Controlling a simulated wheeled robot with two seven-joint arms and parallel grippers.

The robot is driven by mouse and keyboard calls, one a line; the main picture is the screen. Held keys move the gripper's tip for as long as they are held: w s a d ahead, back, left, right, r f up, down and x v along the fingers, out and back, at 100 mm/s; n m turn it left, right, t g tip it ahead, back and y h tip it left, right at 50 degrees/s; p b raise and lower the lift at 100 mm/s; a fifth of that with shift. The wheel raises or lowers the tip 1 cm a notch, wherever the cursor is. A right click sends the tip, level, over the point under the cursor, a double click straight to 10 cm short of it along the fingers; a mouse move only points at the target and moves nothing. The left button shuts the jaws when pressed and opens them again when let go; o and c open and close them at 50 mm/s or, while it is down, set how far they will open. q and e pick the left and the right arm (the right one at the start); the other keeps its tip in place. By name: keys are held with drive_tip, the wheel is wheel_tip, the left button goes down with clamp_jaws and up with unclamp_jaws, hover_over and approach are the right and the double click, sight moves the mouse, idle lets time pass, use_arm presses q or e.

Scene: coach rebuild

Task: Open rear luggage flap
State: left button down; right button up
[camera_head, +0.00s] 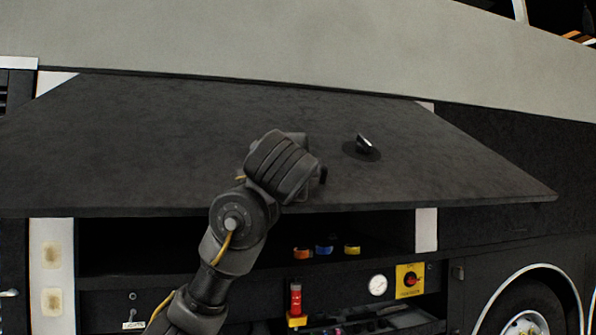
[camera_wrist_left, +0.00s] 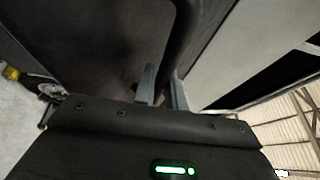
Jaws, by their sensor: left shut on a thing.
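The rear luggage flap (camera_head: 180,140) is a wide dark panel on the coach's side. It is hinged along its top edge and stands swung outward, with the bay open below it. A round dark latch (camera_head: 362,150) with a raised tab sits on its outer face. My left gripper (camera_head: 318,175) is at the flap's face, left of the latch; its fingers are hidden there. In the left wrist view my left gripper's fingers (camera_wrist_left: 162,88) are shut on a black curved handle (camera_wrist_left: 186,35) in front of the dark panel. My right gripper is not in view.
Below the flap the bay shows orange, blue and yellow fittings (camera_head: 325,249), a red cylinder (camera_head: 295,298), a gauge (camera_head: 377,285) and a yellow switch plate (camera_head: 410,281). A wheel (camera_head: 525,322) is at lower right. Pale posts (camera_head: 426,230) flank the opening.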

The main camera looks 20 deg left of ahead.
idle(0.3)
use_arm(q)
drive_tip(key=c, duration=1.5)
unclamp_jaws()
drive_tip(key=shift+w+a+f, duration=0.15)
drive_tip(key=shift+w, duration=0.05)
drive_tip(key=shift+o, duration=0.2)
